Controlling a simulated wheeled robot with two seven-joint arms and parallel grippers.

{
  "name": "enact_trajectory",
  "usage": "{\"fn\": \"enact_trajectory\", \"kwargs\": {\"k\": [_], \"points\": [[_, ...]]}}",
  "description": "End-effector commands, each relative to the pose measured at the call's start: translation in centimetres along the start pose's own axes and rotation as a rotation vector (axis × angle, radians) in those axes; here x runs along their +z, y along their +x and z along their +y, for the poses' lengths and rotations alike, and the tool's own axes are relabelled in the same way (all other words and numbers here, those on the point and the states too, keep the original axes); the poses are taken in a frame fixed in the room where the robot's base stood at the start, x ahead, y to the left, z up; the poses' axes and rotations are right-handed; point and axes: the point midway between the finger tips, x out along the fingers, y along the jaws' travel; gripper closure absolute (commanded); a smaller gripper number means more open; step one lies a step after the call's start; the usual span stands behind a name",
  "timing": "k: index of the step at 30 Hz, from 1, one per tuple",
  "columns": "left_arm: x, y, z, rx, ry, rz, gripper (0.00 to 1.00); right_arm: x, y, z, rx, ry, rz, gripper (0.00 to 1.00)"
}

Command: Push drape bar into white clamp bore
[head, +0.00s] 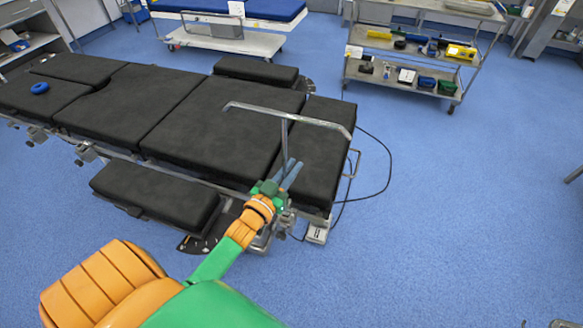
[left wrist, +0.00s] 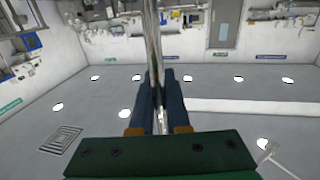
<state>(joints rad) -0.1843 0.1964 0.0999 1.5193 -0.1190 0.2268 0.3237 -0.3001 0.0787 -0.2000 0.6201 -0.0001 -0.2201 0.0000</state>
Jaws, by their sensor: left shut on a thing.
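The drape bar is a thin grey metal bar with a long crosspiece (head: 290,116) over the black table's right end and an upright post (head: 284,145). My left gripper (head: 287,176) is shut on the post low down, near the table's front edge. In the left wrist view the blue-grey fingers (left wrist: 158,100) close on the shiny post (left wrist: 152,45), which runs up out of the picture. Pale metal fittings (head: 265,238) show below my gripper at the side rail. I cannot tell which is the white clamp; its bore and the bar's lower end are hidden. My right gripper is out of view.
The padded operating table (head: 215,122) fills the middle left, with a blue ring (head: 39,88) on it. An arm pad (head: 155,196) juts out in front. A black cable (head: 388,165) loops at the right end.

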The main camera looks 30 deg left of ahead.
Motion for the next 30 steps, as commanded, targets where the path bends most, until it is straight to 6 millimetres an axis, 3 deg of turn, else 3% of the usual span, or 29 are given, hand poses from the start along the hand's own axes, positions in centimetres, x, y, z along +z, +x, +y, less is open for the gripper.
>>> {"fn": "enact_trajectory", "kwargs": {"k": [25, 27, 30], "points": [[2.3, 0.0, 0.0, 0.000, 0.000, -0.002, 1.00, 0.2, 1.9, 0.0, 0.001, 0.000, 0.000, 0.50], [2.2, 0.0, 0.0, 0.000, 0.000, -0.002, 0.73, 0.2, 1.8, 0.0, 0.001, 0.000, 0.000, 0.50], [2.2, 0.0, 0.0, 0.000, 0.000, -0.001, 0.51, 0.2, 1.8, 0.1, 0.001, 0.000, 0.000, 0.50]]}}
